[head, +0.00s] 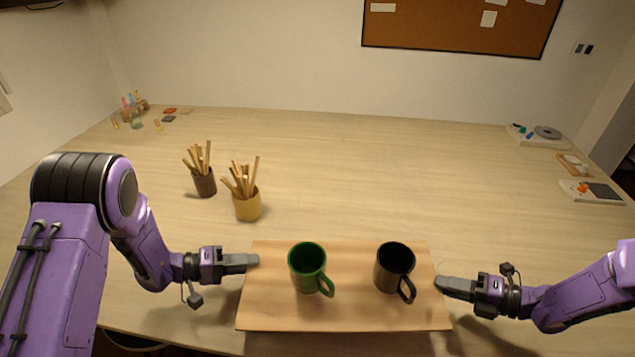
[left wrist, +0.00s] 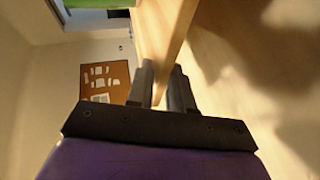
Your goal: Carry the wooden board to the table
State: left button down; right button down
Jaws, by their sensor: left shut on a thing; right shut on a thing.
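The wooden board (head: 345,313) is light brown and looks level, at the near edge of the table (head: 400,170). A green mug (head: 307,268) and a black mug (head: 394,268) stand upright on it. My left gripper (head: 254,261) is shut on the board's left edge. In the left wrist view the board (left wrist: 160,35) runs between the fingers (left wrist: 167,88). My right gripper (head: 440,283) is shut on the board's right edge. A gap between board and tabletop shows in the wrist view; its size I cannot tell.
A dark cup (head: 204,186) and a tan cup (head: 247,207), both holding wooden sticks, stand on the table behind the board's left side. Small items lie at the far left and right corners.

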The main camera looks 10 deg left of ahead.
jog(key=shift+a+r, duration=0.1)
jog(key=shift+a, duration=0.15)
pick_arm(q)
jog(key=shift+f, duration=0.1)
